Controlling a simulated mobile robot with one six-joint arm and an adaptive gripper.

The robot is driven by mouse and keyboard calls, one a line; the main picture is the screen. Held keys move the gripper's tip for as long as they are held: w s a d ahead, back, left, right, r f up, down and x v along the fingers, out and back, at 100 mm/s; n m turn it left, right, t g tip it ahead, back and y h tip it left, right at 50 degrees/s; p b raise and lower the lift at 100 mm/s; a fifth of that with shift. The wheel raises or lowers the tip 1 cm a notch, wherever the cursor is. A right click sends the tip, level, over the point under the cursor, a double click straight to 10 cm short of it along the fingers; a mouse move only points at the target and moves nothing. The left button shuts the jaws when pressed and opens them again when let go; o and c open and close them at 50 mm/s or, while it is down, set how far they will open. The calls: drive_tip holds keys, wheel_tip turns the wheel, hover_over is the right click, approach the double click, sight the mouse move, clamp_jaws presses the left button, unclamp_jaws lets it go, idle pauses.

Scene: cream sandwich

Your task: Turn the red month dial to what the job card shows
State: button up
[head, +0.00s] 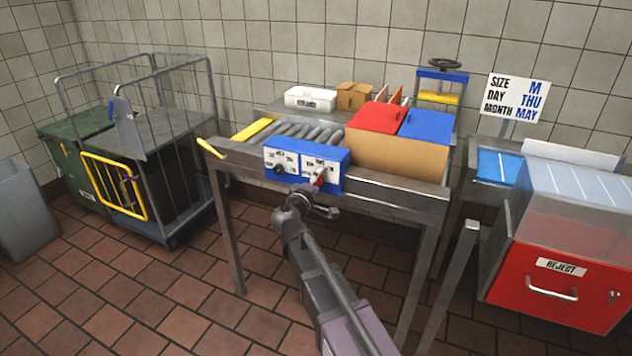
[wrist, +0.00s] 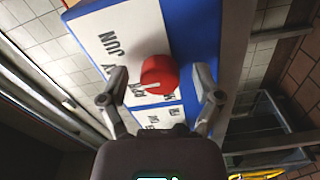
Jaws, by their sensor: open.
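The job card (head: 519,97) on the back right reads SIZE M, DAY THU, MONTH MAY. The red month dial (head: 319,177) is on the front of a blue control box (head: 335,185), on the right white panel. In the wrist view, the red dial (wrist: 157,72) sits between the two fingers of my gripper (wrist: 160,82), which is open with a gap on each side. A pale mark shows on the dial's lower edge. JUN is readable at the upper left of the white panel (wrist: 118,35); other labels are partly hidden, so the dial's setting is unclear.
A black dial (head: 279,170) is on the left panel of the same box. The box is fixed to the front of a roller conveyor table (head: 385,187). A cardboard box (head: 395,153) with red and blue tops stands beside it. A red reject bin (head: 560,290) is at the right.

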drive_tip(key=shift+s, duration=0.1)
drive_tip(key=v, duration=1.1)
drive_tip(key=shift+s+a, duration=0.15)
drive_tip(key=shift+s, duration=0.25)
drive_tip(key=s+d+f+m+g, duration=0.3)
drive_tip(key=d+f+m+g, duration=0.3)
drive_tip(key=d, duration=0.6)
drive_tip(key=s+d+f+m+g, duration=0.3)
drive_tip(key=d+f+g, duration=0.5)
drive_tip(key=d, duration=0.4)
drive_tip(key=s+d+f+m+g+y, duration=0.3)
drive_tip(key=s+f+y, duration=0.25)
drive_tip(key=s, duration=0.25)
wheel_tip(320, 180, up, 24)
drive_tip(key=p, duration=2.3)
drive_tip(key=shift+y, duration=0.35)
